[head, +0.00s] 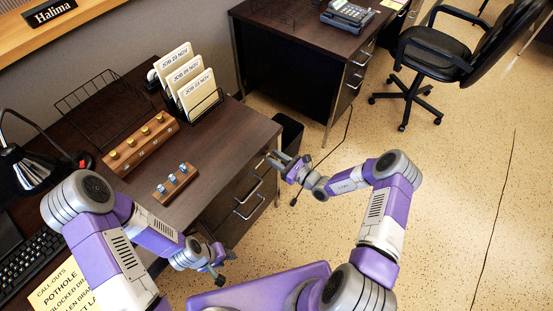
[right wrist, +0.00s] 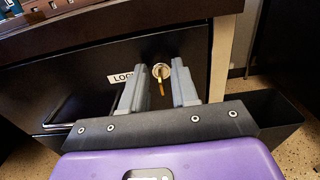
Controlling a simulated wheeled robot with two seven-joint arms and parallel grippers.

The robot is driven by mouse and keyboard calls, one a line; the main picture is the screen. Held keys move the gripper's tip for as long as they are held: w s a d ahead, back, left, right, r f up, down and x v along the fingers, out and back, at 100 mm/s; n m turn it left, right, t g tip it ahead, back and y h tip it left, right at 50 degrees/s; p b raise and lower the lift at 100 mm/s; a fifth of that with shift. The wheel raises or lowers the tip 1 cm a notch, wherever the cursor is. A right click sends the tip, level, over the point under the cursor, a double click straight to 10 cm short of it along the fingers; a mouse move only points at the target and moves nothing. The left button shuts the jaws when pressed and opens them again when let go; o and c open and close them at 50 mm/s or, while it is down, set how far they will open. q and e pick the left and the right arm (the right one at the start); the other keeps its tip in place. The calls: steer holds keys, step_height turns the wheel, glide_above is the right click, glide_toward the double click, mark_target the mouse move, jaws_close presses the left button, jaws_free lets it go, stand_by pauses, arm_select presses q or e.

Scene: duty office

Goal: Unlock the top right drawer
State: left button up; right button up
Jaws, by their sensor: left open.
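The dark desk drawer front fills much of the right wrist view (right wrist: 75,78), with a metal handle (right wrist: 62,124) at lower left. A round brass lock with a brass key (right wrist: 161,72) sits near the drawer's right side. A white label beginning "LOC" (right wrist: 120,79) is left of it, its end hidden by a finger. My right gripper (right wrist: 158,85) is open, with a finger on either side of the key and gaps visible. In the head view, my right gripper (head: 280,164) is at the desk's right front. My left gripper (head: 216,276) is open, low before the desk.
On the desk (head: 229,140) stand a wooden block with brass knobs (head: 142,146), a smaller block with silver-blue tops (head: 175,183), and a card rack (head: 190,82). A dark bin (head: 289,132) stands beside the desk. Another desk and chair (head: 435,60) are behind; floor at right is clear.

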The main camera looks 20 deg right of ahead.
jaws_close()
steer(key=shift+r, duration=0.1)
steer(key=n+p, duration=0.2)
steer(key=shift+s+a+r+n, duration=0.1)
steer(key=shift+a+n, duration=0.05)
steer(key=shift+n, duration=0.15)
steer(key=n+p, duration=0.2)
steer(key=n, duration=0.2)
steer(key=shift+s+a+n, duration=0.1)
steer(key=shift+a+n, duration=0.05)
steer(key=shift+n, duration=0.15)
steer(key=n+p, duration=0.2)
steer(key=n, duration=0.1)
steer(key=n+p, duration=0.1)
steer(key=n, duration=0.1)
steer(key=shift+s+a+f, duration=0.1)
steer(key=shift+a+f, duration=0.05)
steer(key=shift+f, duration=0.1)
steer(key=n+p, duration=0.1)
steer(key=n, duration=0.1)
steer(key=n+p, duration=0.1)
steer(key=n, duration=0.2)
steer(key=shift+f+n+p, duration=0.3)
steer(key=shift+n+p, duration=0.1)
